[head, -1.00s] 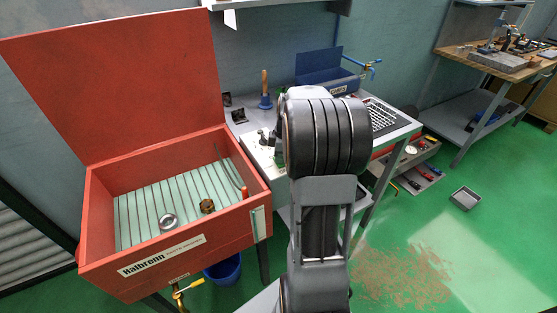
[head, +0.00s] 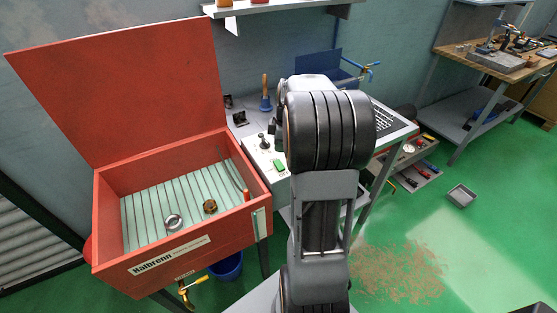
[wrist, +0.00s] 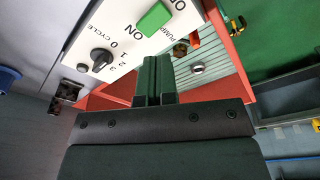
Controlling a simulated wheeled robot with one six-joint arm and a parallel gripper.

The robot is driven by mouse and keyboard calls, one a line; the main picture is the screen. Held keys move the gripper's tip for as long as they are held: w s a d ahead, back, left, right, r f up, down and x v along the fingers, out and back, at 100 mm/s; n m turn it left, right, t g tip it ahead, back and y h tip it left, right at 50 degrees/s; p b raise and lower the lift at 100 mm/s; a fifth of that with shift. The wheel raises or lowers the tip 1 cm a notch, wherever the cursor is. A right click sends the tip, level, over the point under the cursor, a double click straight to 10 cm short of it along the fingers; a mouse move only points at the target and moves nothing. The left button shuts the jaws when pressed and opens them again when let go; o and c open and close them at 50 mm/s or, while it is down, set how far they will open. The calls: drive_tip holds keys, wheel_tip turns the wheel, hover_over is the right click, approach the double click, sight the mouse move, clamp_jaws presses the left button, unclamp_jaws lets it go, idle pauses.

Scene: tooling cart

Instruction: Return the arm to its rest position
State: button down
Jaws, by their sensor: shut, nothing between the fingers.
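My arm (head: 328,130) stands folded in the middle of the head view and hides my gripper there. In the wrist view my gripper (wrist: 153,85) has its two dark fingers together, with nothing between them. Beyond them is a white control panel (wrist: 117,32) with a black cycle knob (wrist: 101,59) and a green pump switch (wrist: 154,18). The fingertips appear apart from the panel. The panel also shows in the head view beside the red parts washer.
The open red parts washer (head: 150,263) stands at left, holding a metal ring (head: 173,222) and a brass nut (head: 210,206). A blue bucket (head: 228,267) is below. A workbench (head: 505,68) and a small grey tray (head: 461,195) are at right.

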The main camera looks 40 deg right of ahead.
idle(0.6)
drive_tip(key=shift+d+m, duration=0.1)
drive_tip(key=shift+m, duration=1)
drive_tip(key=m, duration=0.1)
drive_tip(key=s+a+f+m, duration=0.1)
drive_tip(key=m, duration=0.1)
drive_tip(key=s+m, duration=0.1)
drive_tip(key=shift+a+f+g, duration=0.15)
drive_tip(key=shift+f+g, duration=0.15)
drive_tip(key=shift+f, duration=0.05)
drive_tip(key=s+a+r+m+t, duration=0.1)
drive_tip(key=s+a, duration=0.2)
drive_tip(key=a, duration=0.3)
drive_tip(key=s+a+r+m+t+h, duration=0.1)
drive_tip(key=s+a+r, duration=0.1)
drive_tip(key=s+a, duration=0.2)
drive_tip(key=s+a+r+m+t, duration=0.1)
drive_tip(key=s+a+r+m, duration=0.1)
drive_tip(key=a, duration=0.7)
drive_tip(key=shift+s+a, duration=0.35)
drive_tip(key=shift+s, duration=0.3)
